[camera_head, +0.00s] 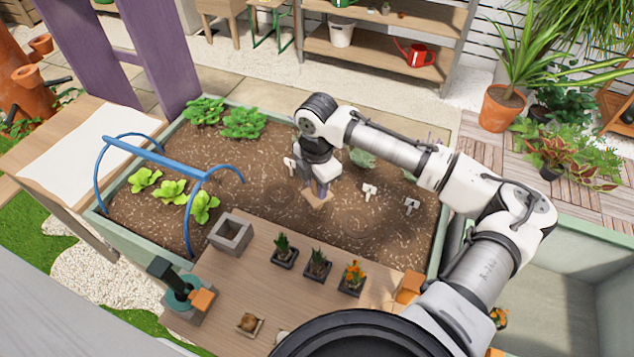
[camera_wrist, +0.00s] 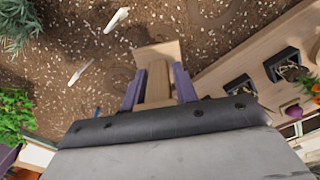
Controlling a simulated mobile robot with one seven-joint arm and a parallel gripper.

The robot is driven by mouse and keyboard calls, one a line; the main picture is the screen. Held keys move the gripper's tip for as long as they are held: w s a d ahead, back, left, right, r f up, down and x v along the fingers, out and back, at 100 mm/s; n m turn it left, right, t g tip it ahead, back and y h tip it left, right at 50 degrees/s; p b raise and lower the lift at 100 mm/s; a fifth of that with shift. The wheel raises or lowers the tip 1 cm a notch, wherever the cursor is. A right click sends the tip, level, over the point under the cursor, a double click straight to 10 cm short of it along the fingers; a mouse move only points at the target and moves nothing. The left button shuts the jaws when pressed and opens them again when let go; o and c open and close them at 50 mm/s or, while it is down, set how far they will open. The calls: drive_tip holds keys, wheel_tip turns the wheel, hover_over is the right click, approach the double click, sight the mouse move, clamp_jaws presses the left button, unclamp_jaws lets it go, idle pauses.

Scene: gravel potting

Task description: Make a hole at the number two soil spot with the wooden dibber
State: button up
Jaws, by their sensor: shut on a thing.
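My gripper (camera_head: 319,182) is over the soil bed (camera_head: 260,165), pointing down. Its purple fingers are shut on the wooden dibber (camera_wrist: 157,82), seen between them in the wrist view. The dibber's light wooden lower part (camera_head: 316,197) shows just under the fingers, at or just above the soil; its tip is hidden. White markers stand in the soil: a left one (camera_head: 289,163) beside my gripper, a middle one (camera_head: 369,191) and a right one (camera_head: 411,206). I cannot read their numbers. Two white markers also show in the wrist view (camera_wrist: 117,20).
A blue hoop frame (camera_head: 155,153) and lettuces (camera_head: 172,191) are at the left. Leafy plants (camera_head: 243,123) grow at the back.

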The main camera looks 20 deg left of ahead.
sight(317, 199)
drive_tip(key=shift+f, duration=0.25)
drive_tip(key=shift+f+b, duration=1.85)
drive_tip(key=shift+f, duration=0.95)
drive_tip(key=shift+r, duration=0.1)
wheel_tip(317, 199, up, 10)
drive_tip(key=p, duration=0.8)
drive_tip(key=shift+r+p, duration=0.45)
drive_tip(key=shift+r, duration=2.1)
